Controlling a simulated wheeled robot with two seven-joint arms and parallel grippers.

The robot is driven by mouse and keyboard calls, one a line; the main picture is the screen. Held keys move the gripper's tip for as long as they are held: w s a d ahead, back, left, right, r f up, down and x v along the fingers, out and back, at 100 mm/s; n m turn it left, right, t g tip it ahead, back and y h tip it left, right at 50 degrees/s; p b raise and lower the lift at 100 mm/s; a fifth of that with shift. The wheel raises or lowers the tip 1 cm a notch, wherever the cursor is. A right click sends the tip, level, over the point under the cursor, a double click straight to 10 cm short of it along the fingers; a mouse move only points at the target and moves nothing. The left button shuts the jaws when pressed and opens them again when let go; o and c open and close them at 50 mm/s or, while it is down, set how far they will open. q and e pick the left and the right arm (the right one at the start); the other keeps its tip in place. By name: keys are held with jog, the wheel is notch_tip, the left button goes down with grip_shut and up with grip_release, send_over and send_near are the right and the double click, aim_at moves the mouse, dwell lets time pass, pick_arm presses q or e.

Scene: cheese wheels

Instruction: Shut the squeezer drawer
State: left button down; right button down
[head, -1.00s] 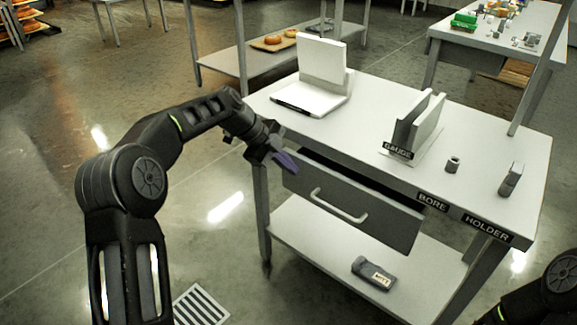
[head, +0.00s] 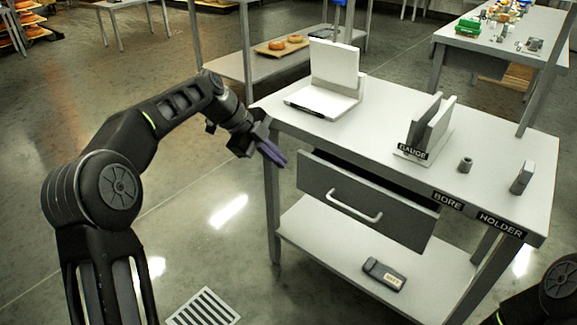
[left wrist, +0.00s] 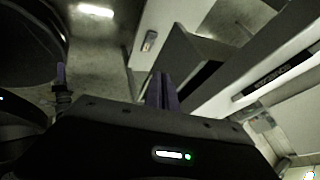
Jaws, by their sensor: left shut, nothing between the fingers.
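The drawer (head: 325,190) under the work table is pulled partly out. Its grey front has a pale bar handle (head: 354,206), and a dark gap shows above the front. My left gripper (head: 274,153) has its purple fingers together and empty. In the head view it is just left of the drawer front's upper left corner, apart from it as far as I can tell. In the left wrist view the fingers (left wrist: 161,90) point toward the grey drawer (left wrist: 182,62). My right gripper is out of view; only part of that arm shows at lower right.
The work table (head: 385,120) carries a white angled stand (head: 335,68), a gauge holder (head: 428,128) and two small grey parts. A dark device (head: 384,274) lies on its lower shelf (head: 325,245). Open floor is left of the table.

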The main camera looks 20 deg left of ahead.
pick_arm(q)
jog(key=shift+v, duration=1.15)
